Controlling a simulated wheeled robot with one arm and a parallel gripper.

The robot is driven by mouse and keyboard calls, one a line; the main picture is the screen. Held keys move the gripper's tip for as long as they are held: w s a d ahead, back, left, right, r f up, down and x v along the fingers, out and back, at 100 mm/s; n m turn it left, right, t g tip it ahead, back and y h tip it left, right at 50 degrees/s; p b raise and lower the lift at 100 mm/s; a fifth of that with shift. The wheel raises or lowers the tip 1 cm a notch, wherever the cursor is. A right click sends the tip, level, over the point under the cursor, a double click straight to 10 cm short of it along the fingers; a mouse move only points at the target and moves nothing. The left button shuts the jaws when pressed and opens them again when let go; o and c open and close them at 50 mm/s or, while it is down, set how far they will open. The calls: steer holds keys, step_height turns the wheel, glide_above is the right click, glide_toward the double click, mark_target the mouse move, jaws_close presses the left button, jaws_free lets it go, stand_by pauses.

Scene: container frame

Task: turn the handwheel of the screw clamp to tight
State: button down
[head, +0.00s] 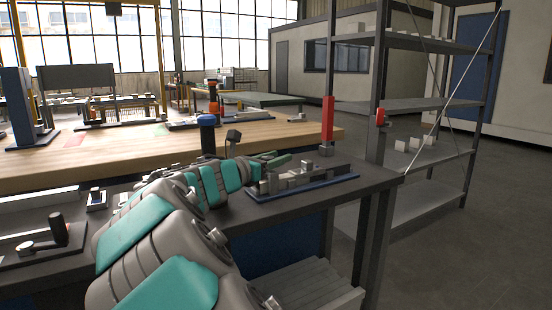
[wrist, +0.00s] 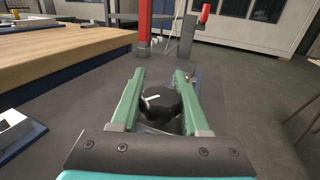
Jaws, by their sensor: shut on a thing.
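The handwheel (wrist: 160,102) is a black lobed knob with a white pointer mark on top, in the middle of the wrist view. My gripper (wrist: 160,76) has green fingers on either side of the handwheel and is shut on it. In the head view my gripper (head: 271,159) reaches the left end of the screw clamp. The clamp is a grey metal body (head: 303,178) on a blue base plate (head: 318,188), on the dark bench. The handwheel is hidden by my gripper and arm in the head view.
A wooden-topped table (head: 130,148) with several fixtures stands behind the dark bench (head: 368,174). A red upright block (head: 328,120) rises beyond the clamp, and a metal shelf rack (head: 430,105) stands to the right. Another dark fixture (head: 57,232) is at the left.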

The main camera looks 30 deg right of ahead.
steer(key=shift+c, duration=2)
jaws_free()
steer(key=shift+t, duration=0.3)
steer(key=shift+w+n+t+y+b, duration=0.1)
steer(key=shift+n+t+y+b, duration=0.2)
steer(key=shift+n+t+y, duration=0.45)
steer(key=shift+w+a+f+n+t+y+b, duration=0.1)
steer(key=shift+w+n+t+y+b, duration=0.05)
steer(key=shift+n+t+y+b, duration=0.6)
steer(key=shift+w+a+f+n+t+y+b, duration=0.1)
steer(key=shift+w+n+t+y+b, duration=0.1)
steer(key=shift+n+t+b, duration=0.55)
steer(key=t+y+b, duration=0.1)
steer(key=n+t+y+b, duration=0.1)
steer(key=shift+w+a+r+n+b, duration=0.15)
steer(key=shift+a+n+b, duration=0.1)
steer(key=shift+b, duration=0.15)
steer(key=shift+t, duration=0.25)
steer(key=shift+n+y+b, duration=0.3)
steer(key=shift+y+b, duration=0.1)
steer(key=shift+b, duration=0.3)
